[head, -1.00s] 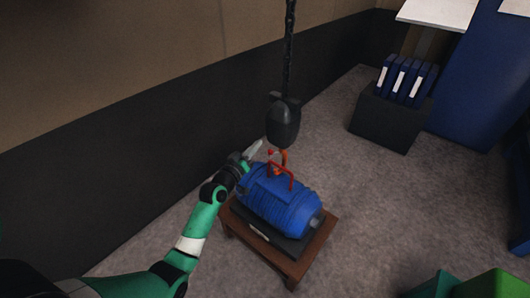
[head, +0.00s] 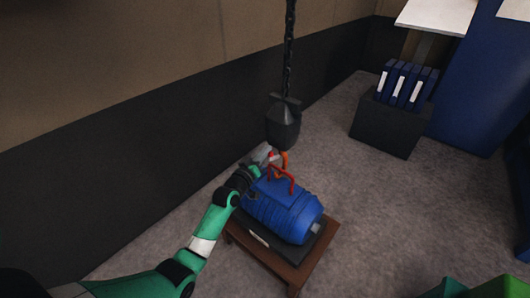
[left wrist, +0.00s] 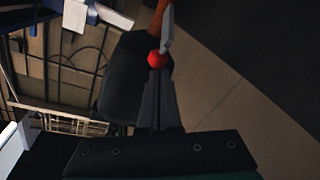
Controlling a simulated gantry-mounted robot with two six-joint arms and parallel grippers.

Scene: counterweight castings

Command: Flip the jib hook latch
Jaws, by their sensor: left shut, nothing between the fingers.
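The orange jib hook (head: 285,164) hangs below a dark hook block (head: 284,128) on a chain, above a blue casting (head: 283,207) with a red handle (head: 284,180). In the left wrist view the hook (left wrist: 157,20) is at the top, with a pale grey latch (left wrist: 168,28) beside it and a red ball (left wrist: 157,58) at the latch's lower end. My left gripper (head: 268,157) is shut and empty, close beside the hook. In the left wrist view its fingertips (left wrist: 157,72) are right at the red ball; I cannot tell whether they touch. My right gripper is not in view.
The casting lies on a black base on a low wooden table (head: 318,262). A dark box (head: 388,126) with several blue binders stands at the back right. A dark-and-tan wall (head: 120,150) runs along the left. The carpet on the right is open.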

